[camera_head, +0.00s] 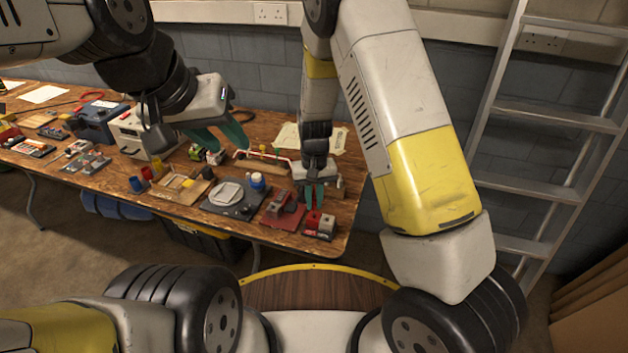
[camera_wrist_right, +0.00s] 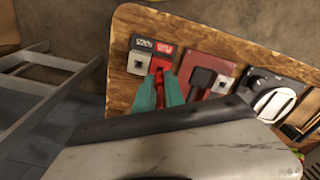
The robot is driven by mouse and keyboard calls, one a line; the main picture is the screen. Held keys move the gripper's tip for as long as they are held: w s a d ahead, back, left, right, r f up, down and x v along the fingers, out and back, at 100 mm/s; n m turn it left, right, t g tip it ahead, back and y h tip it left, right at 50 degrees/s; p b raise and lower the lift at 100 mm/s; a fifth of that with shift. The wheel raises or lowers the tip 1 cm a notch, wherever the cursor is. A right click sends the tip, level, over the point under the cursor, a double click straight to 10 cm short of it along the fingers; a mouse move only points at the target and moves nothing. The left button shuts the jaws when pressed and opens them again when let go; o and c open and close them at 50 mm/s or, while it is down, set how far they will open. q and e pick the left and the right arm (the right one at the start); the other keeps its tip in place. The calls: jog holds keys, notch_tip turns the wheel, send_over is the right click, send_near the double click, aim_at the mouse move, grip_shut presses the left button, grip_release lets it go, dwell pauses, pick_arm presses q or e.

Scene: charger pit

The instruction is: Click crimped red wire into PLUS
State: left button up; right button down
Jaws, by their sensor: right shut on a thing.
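The terminal block (camera_head: 319,235) sits near the table's front right corner, with a red terminal and a grey terminal. In the right wrist view, the red PLUS terminal (camera_wrist_right: 161,65) stands beside the grey MINUS terminal (camera_wrist_right: 137,63). My right gripper (camera_head: 314,204) points down just above the block. Its teal fingers (camera_wrist_right: 158,92) are shut on a small red piece, seemingly the crimped end of the red wire (camera_wrist_right: 159,88). The fingers hide most of it, so I cannot tell whether it touches PLUS. My left gripper (camera_head: 226,149) is open and empty above the table's middle.
A red base with a dark block (camera_head: 283,211) stands next to the terminal block. Several tools and boxes crowd the left. A ladder (camera_head: 545,130) leans at the right.

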aim_at(314, 208)
jog(key=shift+f, duration=1.45)
dwell(0.3)
jog(key=c, duration=2.1)
grip_release()
jog(key=shift+f, duration=0.2)
grip_shut()
jog(key=o, duration=0.8)
grip_release()
jog(key=shift+c, duration=0.2)
jog(key=shift+r, duration=0.1)
jog(key=shift+r, duration=3.45)
